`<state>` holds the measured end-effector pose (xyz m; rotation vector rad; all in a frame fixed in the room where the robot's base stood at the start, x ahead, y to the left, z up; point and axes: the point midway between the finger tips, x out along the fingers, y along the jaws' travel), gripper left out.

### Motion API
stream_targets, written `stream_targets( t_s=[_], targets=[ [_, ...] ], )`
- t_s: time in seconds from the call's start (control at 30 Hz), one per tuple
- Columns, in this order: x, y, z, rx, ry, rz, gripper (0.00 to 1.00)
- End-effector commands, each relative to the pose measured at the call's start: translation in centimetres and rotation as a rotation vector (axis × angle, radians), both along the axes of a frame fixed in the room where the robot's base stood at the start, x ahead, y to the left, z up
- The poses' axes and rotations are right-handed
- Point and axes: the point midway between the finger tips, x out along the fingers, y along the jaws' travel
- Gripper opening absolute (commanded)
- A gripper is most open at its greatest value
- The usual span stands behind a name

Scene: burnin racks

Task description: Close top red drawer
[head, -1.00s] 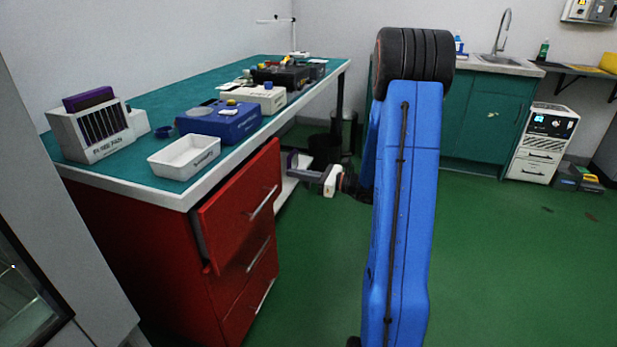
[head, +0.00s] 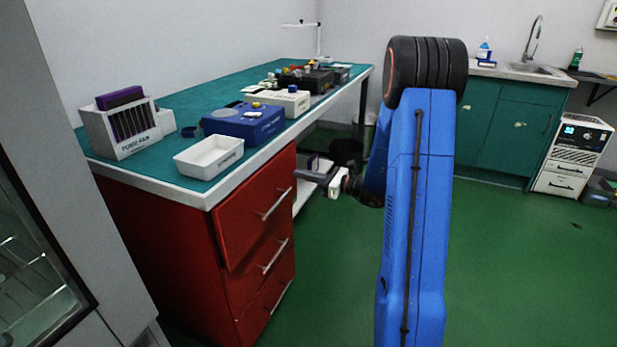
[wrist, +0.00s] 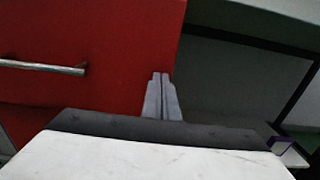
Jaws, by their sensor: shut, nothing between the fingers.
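The top red drawer (head: 250,208) is the uppermost of the red drawers under the near end of the bench, with a silver bar handle (head: 276,205). In the wrist view the shut fingers (wrist: 162,76) overlap the right edge of the red front (wrist: 110,50), with the handle (wrist: 42,67) at left. I cannot tell whether they touch.
A glass-fronted cabinet (head: 30,270) stands at near left. Green floor (head: 530,270) is clear at right.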

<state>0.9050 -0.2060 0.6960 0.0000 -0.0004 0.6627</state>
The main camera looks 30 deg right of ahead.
Motion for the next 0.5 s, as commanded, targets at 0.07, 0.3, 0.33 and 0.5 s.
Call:
stream_targets(
  t_s=[0.07,0.3,0.33,0.5],
  targets=[
    [1.0,0.9,0.0,0.000,0.000,0.003,0.00],
    [2.3,1.8,0.0,0.000,0.000,0.000,0.00],
    [2.3,1.8,0.0,0.000,-0.001,-0.001,0.00],
    [2.4,1.8,0.1,0.000,-0.003,0.000,0.00]
  ],
)
